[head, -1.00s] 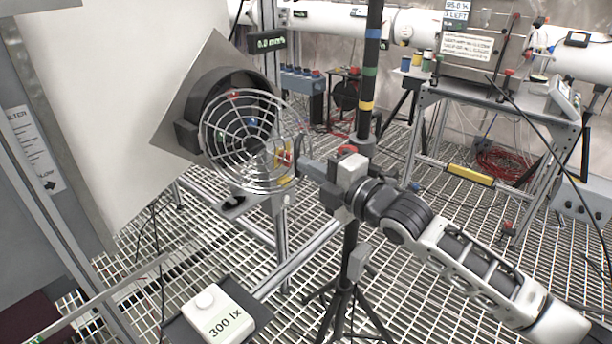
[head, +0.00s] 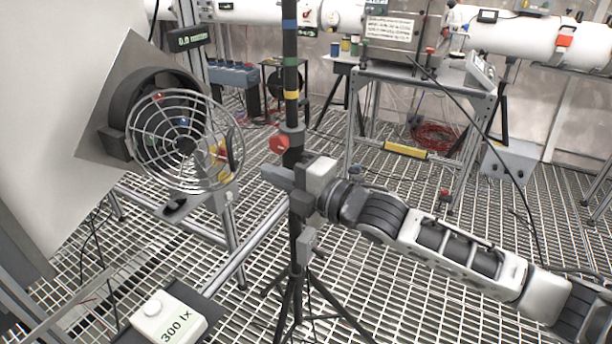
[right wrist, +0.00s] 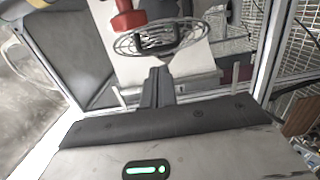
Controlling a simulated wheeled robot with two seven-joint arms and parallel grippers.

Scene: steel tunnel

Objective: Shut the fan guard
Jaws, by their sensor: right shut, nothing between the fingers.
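The fan guard (head: 187,142), a round wire grille, stands tilted out from the dark fan housing (head: 125,108) on a square grey plate. The gap between guard and housing is wider on the right. The guard also shows in the right wrist view (right wrist: 160,38), beyond my fingertips. My right gripper (head: 265,172) is shut and empty, to the right of the guard's rim and apart from it in the picture. Its fingers show shut in the wrist view (right wrist: 156,75). My left gripper is not in view.
A black tripod pole (head: 291,75) with a red knob (head: 279,144) stands right behind my right gripper. A yellow and red part (head: 222,153) shows behind the guard's right rim. A white 300 lx meter (head: 165,318) sits at lower left. A workbench (head: 420,80) stands at the back.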

